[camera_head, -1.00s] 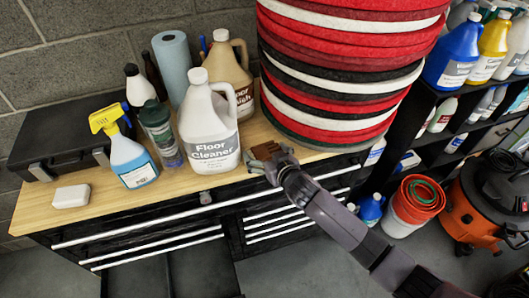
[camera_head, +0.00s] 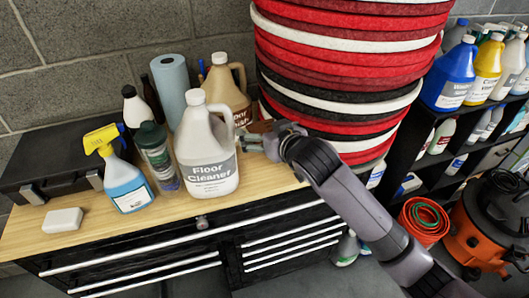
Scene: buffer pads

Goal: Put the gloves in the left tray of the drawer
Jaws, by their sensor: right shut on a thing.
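My right gripper (camera_head: 256,144) is over the wooden worktop, just right of the white Floor Cleaner jug (camera_head: 208,150) and in front of the pad stack. It is shut on a brown thing (camera_head: 259,127) that looks like the gloves; only a small part shows past the gripper and the jug. The drawers (camera_head: 135,272) under the worktop have long metal handles and look shut, so no tray inside shows. My left gripper is not in view.
A tall stack of red, black and white pads (camera_head: 345,75) stands behind my right arm. A spray bottle (camera_head: 124,180), a green-capped bottle (camera_head: 157,160), a blue roll (camera_head: 173,85), a black case (camera_head: 50,155) and a white block (camera_head: 63,220) stand on the left. The front strip of worktop is clear.

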